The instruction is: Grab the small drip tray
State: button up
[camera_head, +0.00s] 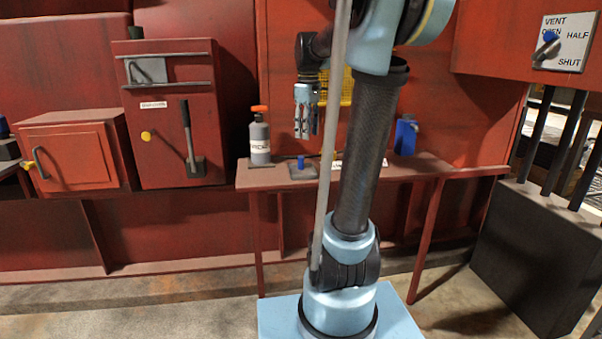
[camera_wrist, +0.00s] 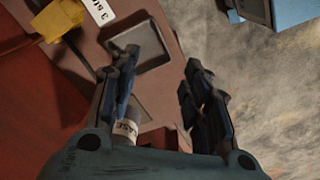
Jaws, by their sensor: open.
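The small drip tray (camera_head: 303,174) looks like a shallow grey square on the narrow red shelf, with a small blue knob showing at its back edge. In the wrist view the tray (camera_wrist: 148,42) lies beyond my fingertips, with a dark rim, and the left finger covers part of its near side. My gripper (camera_head: 305,108) is open and empty, above the shelf and tray with its fingers pointing down. In the wrist view the fingers (camera_wrist: 163,80) are wide apart, and neither visibly touches the tray.
A grey bottle with an orange top (camera_head: 260,140) stands left of the tray. A flat grey patch (camera_wrist: 152,100) lies nearer the bottle. A blue object (camera_head: 405,136) stands farther right on the shelf. A yellow item (camera_head: 346,88) is behind my arm. A red wall closes off the back.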

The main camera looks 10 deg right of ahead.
jog(key=w+r+n, duration=0.3)
jog(key=w, duration=0.7)
send_near(300, 156)
jog(key=shift+g, duration=0.3)
jog(key=f, duration=0.5)
jog(key=shift+w+d+f, duration=0.1)
jog(key=shift+w+d, duration=0.05)
jog(key=shift+d, duration=0.2)
jog(key=f, duration=0.4)
jog(key=shift+w+a, duration=0.25)
jog(key=shift+a, duration=0.1)
jog(key=shift+f, duration=0.6)
grip_shut()
